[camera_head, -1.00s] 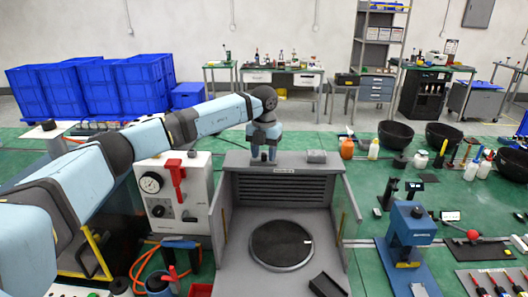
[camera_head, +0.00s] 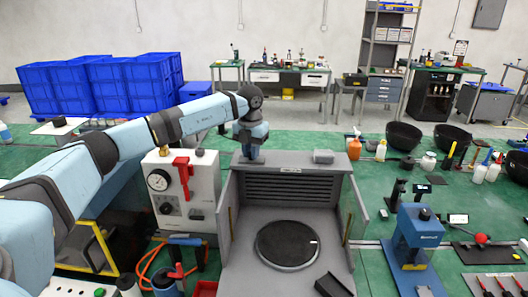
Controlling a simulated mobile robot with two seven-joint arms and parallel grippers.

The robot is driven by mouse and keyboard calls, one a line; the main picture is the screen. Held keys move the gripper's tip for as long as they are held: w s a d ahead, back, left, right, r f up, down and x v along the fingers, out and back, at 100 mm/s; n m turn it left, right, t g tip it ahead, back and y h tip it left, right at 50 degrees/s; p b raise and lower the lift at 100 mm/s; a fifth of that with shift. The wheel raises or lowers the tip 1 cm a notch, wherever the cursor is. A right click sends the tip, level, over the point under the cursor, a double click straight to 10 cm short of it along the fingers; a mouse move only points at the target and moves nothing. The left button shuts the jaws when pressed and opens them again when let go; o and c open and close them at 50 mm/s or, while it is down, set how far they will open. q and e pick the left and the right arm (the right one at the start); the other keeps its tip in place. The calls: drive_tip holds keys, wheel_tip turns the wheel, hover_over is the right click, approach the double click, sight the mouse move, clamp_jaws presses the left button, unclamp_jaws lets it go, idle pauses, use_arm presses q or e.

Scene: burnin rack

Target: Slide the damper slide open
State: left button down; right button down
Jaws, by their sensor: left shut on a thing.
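A grey hood (camera_head: 290,185) with a slatted back panel and a small label stands in the middle. My left gripper (camera_head: 253,156) points down at the left part of the hood's top edge. It is shut on the damper slide's grip there; the fingers hide most of that grip, and the slide's travel is hard to make out. My right gripper is not in view.
A white panel with a gauge and red lever (camera_head: 182,178) stands close left of the hood, below my left arm. A round dark plate (camera_head: 287,244) lies on the hood floor. A blue press (camera_head: 411,240) stands to the right. The space above the hood's right side is clear.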

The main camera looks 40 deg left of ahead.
use_arm(q)
drive_tip(key=c, duration=1.4)
unclamp_jaws()
drive_tip(key=shift+a, duration=0.1)
drive_tip(key=o, duration=0.3)
drive_tip(key=shift+s+a, duration=0.1)
drive_tip(key=shift+a, duration=0.05)
drive_tip(key=shift+o, duration=0.2)
